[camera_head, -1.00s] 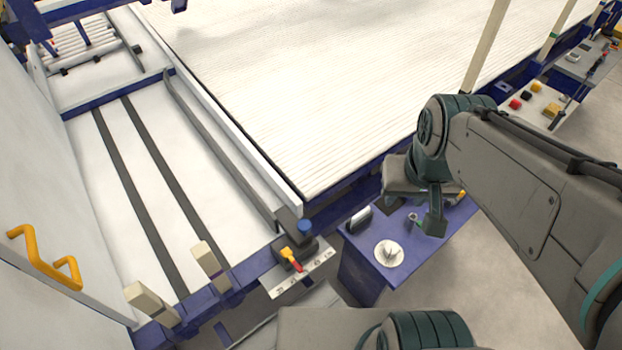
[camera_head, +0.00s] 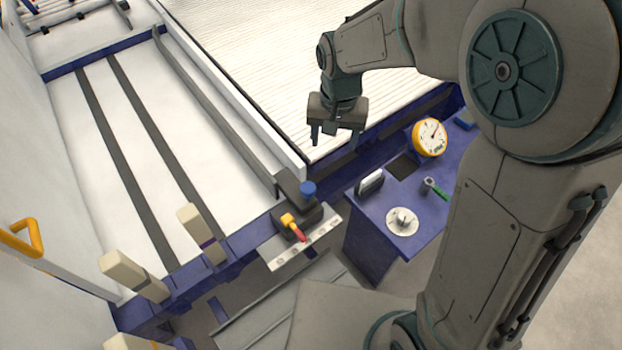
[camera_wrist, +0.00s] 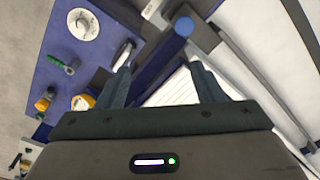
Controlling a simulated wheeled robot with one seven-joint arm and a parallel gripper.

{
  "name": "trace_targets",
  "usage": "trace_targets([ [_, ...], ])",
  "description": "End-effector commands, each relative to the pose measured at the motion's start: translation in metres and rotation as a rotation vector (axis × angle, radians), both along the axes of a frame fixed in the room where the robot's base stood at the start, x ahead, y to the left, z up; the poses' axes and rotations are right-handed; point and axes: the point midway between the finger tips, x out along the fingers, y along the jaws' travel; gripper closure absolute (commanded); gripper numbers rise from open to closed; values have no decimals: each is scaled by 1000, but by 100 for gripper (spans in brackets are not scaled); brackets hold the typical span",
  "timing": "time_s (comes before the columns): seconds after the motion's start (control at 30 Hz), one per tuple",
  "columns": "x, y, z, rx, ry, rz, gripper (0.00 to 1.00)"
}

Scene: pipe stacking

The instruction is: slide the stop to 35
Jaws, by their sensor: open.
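The stop is a dark block (camera_head: 312,215) on the rail at the table's front corner, topped by a blue knob (camera_head: 308,188). A yellow lever (camera_head: 289,221) with a red tip sits on its front, above a light scale plate (camera_head: 273,256); the scale's numbers are too small to read. My gripper (camera_head: 334,138) is open and empty, above and behind the stop, near the edge of the ribbed bed. In the wrist view the blue knob (camera_wrist: 184,27) lies ahead of the open fingertips, apart from them and nearer the right finger.
A blue side stand (camera_head: 380,240) right of the stop holds a white dial (camera_head: 402,221), a yellow gauge (camera_head: 429,137) and a green-handled tool (camera_head: 436,188). Cream posts (camera_head: 193,222) stand left along the front rail. The white bed lies behind.

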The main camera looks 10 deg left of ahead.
Motion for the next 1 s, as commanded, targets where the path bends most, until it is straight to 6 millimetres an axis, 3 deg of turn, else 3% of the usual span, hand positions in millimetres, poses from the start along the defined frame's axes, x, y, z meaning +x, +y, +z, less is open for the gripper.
trace_targets([
  [0.03, 2, 17, -25, -7, 14, 11, 39],
  [0.1, 3, 34, -40, -13, 24, 15, 39],
  [0.3, 4, 58, -63, -22, 37, 16, 39],
  [0.47, 4, 59, -79, -24, 40, 16, 39],
  [0.8, 3, 58, -151, -24, 42, 17, 39],
  [1.0, 4, 59, -183, -24, 40, 17, 39],
])
